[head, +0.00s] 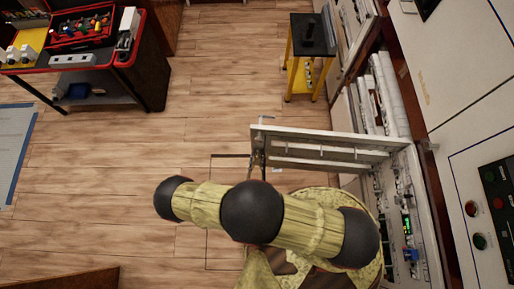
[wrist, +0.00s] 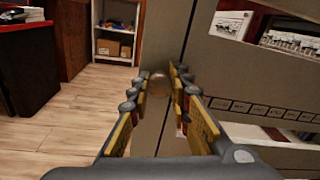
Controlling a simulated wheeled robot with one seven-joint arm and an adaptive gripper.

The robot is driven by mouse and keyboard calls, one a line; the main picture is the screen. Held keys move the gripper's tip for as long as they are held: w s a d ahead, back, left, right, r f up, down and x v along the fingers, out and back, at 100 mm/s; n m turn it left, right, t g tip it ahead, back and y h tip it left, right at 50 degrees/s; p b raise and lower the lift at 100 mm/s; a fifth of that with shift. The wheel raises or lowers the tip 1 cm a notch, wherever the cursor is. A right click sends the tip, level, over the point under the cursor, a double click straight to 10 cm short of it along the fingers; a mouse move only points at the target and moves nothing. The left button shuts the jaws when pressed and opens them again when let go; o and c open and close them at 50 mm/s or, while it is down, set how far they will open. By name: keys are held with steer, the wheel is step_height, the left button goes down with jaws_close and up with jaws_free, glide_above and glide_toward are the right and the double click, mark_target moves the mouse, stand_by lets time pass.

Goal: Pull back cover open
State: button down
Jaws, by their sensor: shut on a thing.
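The cover (head: 335,139) is a pale panel that stands swung out from the breaker cabinet (head: 405,170) on the right in the head view. Its free edge points left over the floor. In the wrist view the cover (wrist: 152,45) is a grey face with a round brownish knob (wrist: 158,84) on it. My gripper (wrist: 158,86) has its fingers on both sides of the knob and is shut on it. In the head view my arm hides most of the gripper.
Breakers (head: 408,225) show inside the open cabinet. A yellow stand with a black top (head: 312,36) is beyond the cover. A red and black tool cart (head: 140,75) is at upper left. The wood floor (head: 205,110) between them is clear.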

steer(key=shift+a, duration=0.1)
steer(key=c, duration=1.7)
jaws_free()
steer(key=shift+o, duration=0.4)
steer(key=shift+r, duration=0.15)
step_height(320, 180, up, 10)
steer(key=shift+f, duration=0.15)
